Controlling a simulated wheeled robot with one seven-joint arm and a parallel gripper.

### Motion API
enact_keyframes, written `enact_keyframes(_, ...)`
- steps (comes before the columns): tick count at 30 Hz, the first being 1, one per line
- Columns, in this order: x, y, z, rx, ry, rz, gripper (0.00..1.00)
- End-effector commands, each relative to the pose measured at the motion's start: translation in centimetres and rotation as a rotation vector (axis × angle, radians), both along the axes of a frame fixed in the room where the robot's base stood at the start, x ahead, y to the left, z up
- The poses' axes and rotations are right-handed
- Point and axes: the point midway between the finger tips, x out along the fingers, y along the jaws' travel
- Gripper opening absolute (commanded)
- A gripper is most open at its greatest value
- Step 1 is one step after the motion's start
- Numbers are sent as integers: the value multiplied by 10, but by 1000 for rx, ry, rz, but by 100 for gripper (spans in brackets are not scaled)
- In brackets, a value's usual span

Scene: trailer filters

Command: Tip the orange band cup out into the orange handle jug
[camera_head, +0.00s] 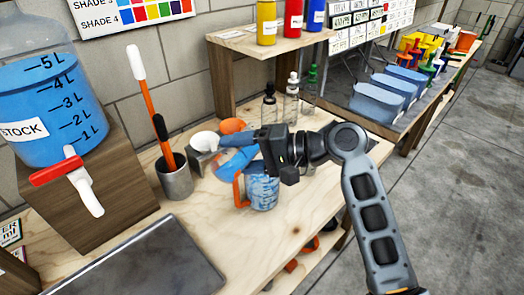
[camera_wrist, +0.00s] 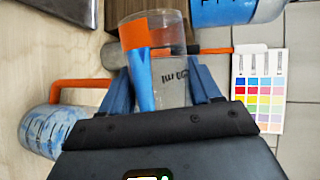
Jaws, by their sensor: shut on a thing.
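The orange band cup is clear, with an orange patch and blue liquid along one side. In the wrist view the cup (camera_wrist: 172,92) sits between the two blue fingers of my gripper (camera_wrist: 160,82), which is shut on it. In the head view the cup (camera_head: 226,163) looks tilted and is partly hidden by my gripper (camera_head: 238,146). The orange handle jug (camera_head: 264,193) stands on the bench just below and right of the cup. It looks blue with white markings, and its handle faces left. The jug (camera_wrist: 48,132) also shows at left in the wrist view.
A metal pot (camera_head: 175,182) with brushes stands left of the cup. The stock tank (camera_head: 55,105) is at far left, a grey plate (camera_head: 150,268) at front. Bottles (camera_head: 291,103) stand behind my gripper.

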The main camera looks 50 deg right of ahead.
Motion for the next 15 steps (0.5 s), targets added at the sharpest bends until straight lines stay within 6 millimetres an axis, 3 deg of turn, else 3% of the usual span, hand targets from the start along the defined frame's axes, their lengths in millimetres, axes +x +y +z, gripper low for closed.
enact_keyframes(15,0,-1,4,42,8,0,20)
